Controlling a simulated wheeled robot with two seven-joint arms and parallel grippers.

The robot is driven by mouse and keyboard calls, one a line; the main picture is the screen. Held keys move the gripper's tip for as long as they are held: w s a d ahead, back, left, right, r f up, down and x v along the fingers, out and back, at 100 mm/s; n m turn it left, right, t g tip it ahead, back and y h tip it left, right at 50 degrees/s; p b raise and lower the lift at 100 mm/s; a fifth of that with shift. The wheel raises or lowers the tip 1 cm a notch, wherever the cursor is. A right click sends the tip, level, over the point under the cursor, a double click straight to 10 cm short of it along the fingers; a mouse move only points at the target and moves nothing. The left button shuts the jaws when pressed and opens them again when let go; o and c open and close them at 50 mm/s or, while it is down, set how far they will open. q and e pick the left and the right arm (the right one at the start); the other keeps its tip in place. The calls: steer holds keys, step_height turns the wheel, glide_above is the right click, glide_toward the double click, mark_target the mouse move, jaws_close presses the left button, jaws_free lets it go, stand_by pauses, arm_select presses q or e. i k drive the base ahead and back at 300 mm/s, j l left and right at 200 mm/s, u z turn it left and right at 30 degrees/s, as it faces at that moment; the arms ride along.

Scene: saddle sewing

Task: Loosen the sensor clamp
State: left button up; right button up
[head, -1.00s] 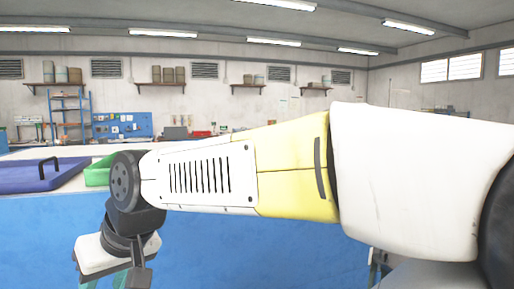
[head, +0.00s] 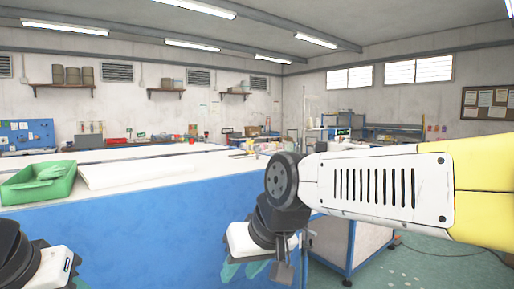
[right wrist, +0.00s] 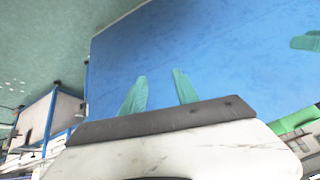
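I cannot make out a sensor clamp in either view. My right gripper (head: 243,270) hangs low in front of the blue side of the long table, in the head view. In the right wrist view the right gripper (right wrist: 160,76) shows two teal fingers apart with nothing between them, facing the blue panel. My left gripper (head: 60,275) is at the bottom left of the head view, mostly cut off by the frame edge, so the state of its fingers is hidden.
The long table (head: 130,215) has a white top and blue side. A green bin (head: 38,190) and a white sheet (head: 125,176) lie on it. A blue-framed cart (head: 345,240) stands right of the table, behind my right arm. Green floor (head: 440,270) is open at right.

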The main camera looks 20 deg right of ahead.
mark_target(256, 149)
steer(key=i+l+z, duration=0.2)
steer(key=l, duration=0.3)
steer(key=i+l+z, duration=0.25)
steer(key=i+l, duration=0.2)
